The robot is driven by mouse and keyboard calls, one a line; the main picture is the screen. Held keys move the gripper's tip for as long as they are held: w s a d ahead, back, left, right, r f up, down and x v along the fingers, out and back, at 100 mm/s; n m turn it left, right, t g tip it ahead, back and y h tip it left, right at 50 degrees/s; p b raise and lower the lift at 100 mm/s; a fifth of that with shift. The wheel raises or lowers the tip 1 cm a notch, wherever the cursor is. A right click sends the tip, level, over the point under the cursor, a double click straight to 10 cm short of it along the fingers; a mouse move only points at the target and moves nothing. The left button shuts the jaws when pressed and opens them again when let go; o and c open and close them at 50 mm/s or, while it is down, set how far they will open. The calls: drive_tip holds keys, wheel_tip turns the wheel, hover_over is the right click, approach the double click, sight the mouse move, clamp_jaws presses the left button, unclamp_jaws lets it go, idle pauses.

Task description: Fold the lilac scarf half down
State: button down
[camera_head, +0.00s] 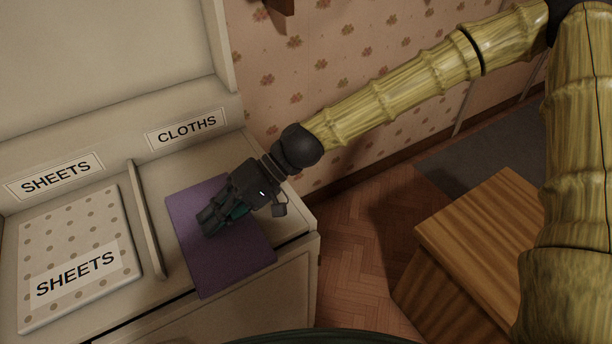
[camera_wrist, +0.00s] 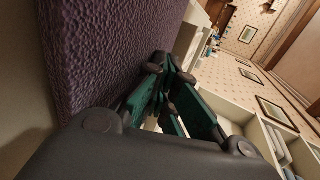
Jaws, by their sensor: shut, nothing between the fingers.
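The lilac scarf (camera_head: 235,258) is a flat purple rectangle on the cabinet top, in the section under the CLOTHS label. Its front edge reaches the cabinet's front edge. In the wrist view its textured purple surface (camera_wrist: 110,45) fills the upper left. My gripper (camera_head: 208,228) is over the scarf's middle, low and tilted. In the wrist view the gripper (camera_wrist: 165,75) is shut with its green-lined fingers close together and nothing between them. Whether the fingertips touch the scarf I cannot tell. My gripper hides part of the scarf.
A spotted folded sheet (camera_head: 75,240) marked SHEETS lies left of a low divider (camera_head: 146,220). A CLOTHS label (camera_head: 187,129) is on the ledge behind. A wooden box (camera_head: 480,235) stands on the floor at right. A patterned wall (camera_head: 330,60) rises behind.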

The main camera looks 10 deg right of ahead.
drive_tip(key=shift+s, duration=0.1)
idle(0.3)
drive_tip(key=shift+r+p, duration=3.1)
drive_tip(key=shift+r, duration=0.95)
